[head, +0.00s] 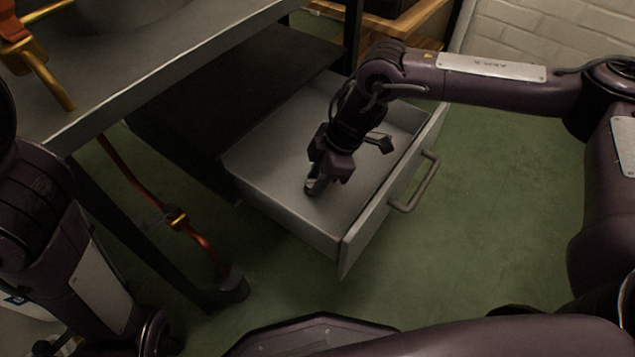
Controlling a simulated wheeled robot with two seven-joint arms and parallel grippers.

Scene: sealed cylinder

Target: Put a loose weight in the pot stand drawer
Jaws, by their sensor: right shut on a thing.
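The pot stand drawer (275,208) is pulled out from under the grey stand, with a bar handle (415,185) on its front. My right gripper (316,184) reaches down into the drawer, low over its floor. It is shut on a small metallic weight (312,187), which is mostly hidden by the fingers. I cannot tell whether the weight touches the drawer floor. The rest of the visible drawer floor looks empty. My left arm is at the left edge, and its gripper is not clearly in view.
The stand's grey top (190,65) spans the upper left, carrying a large dark pot (130,12). A copper pipe (135,180) runs down near the stand's leg. A white brick wall (540,40) is at the back right. Green floor is clear right of the drawer.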

